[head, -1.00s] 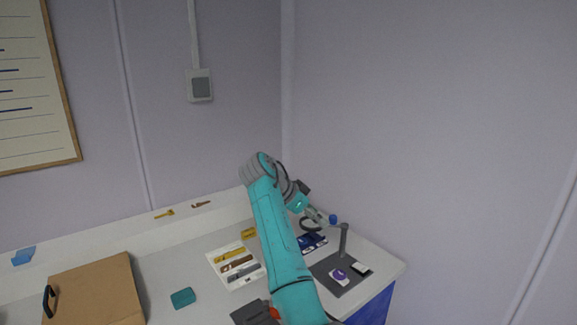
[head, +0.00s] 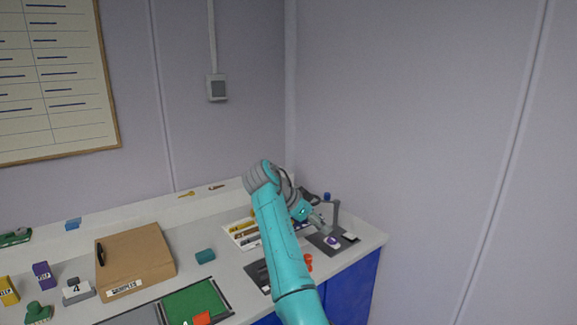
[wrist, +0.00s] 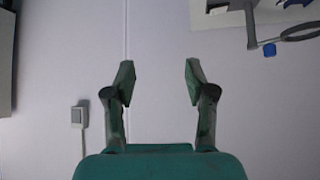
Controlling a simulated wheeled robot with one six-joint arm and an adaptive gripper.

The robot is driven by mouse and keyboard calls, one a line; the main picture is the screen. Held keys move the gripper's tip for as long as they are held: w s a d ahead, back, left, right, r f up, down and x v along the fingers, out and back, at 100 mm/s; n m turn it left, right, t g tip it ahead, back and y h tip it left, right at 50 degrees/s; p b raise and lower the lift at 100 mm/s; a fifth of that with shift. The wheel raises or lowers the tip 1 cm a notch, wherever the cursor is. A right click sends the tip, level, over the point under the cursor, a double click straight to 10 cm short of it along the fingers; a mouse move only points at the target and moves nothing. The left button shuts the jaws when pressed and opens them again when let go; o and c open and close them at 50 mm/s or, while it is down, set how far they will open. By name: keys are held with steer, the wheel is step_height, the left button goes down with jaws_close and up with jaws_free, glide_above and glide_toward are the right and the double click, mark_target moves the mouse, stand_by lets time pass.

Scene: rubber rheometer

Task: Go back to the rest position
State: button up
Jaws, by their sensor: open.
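My gripper (head: 318,220) is at the end of my teal arm, above the right part of the bench in the head view. It lies close to the small stand there, and I cannot tell the gap between them. In the wrist view my gripper (wrist: 158,82) shows two fingers spread apart with nothing between them. Behind the fingers is the bare wall with a grey switch box (wrist: 78,116). My arm hides part of the bench behind it.
The bench (head: 350,260) carries a dark stand (head: 336,215), a white tray (head: 236,229) of tools, a teal block (head: 205,256), a brown box (head: 136,257) and a green mat (head: 190,303). Several small blocks sit at the left. Walls close off the back and right.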

steer(key=s+d+f+n+t+y, duration=0.1)
steer(key=s+d+f+n, duration=0.1)
steer(key=f, duration=0.8)
steer(key=s+d+f+n+t+y, duration=0.1)
steer(key=s+f+n, duration=0.1)
steer(key=f, duration=0.8)
steer(key=s+d+f+n+t, duration=0.1)
steer(key=s+d+f+n, duration=0.1)
steer(key=f, duration=0.8)
steer(key=s+d+f+n+t+y, duration=0.1)
steer(key=s+d+f+n+y, duration=0.1)
steer(key=s+f, duration=0.7)
steer(key=s+d+f+n+t+y, duration=0.1)
steer(key=s+d+f+n, duration=0.1)
steer(key=s+f, duration=0.7)
steer(key=s+r+n+t+y, duration=0.1)
steer(key=s+r+t+y, duration=0.15)
steer(key=s, duration=1.15)
steer(key=s+r+n+t+y, duration=0.1)
steer(key=s+r+n, duration=0.15)
steer(key=s, duration=1.05)
steer(key=s+r+t, duration=0.1)
steer(key=s+r, duration=0.7)
steer(key=r, duration=0.2)
steer(key=s+d+r+t, duration=0.1)
steer(key=s+r, duration=0.8)
steer(key=r, duration=0.2)
steer(key=shift+d+r+t, duration=0.15)
steer(key=shift+r+t, duration=0.1)
steer(key=shift+t, duration=0.1)
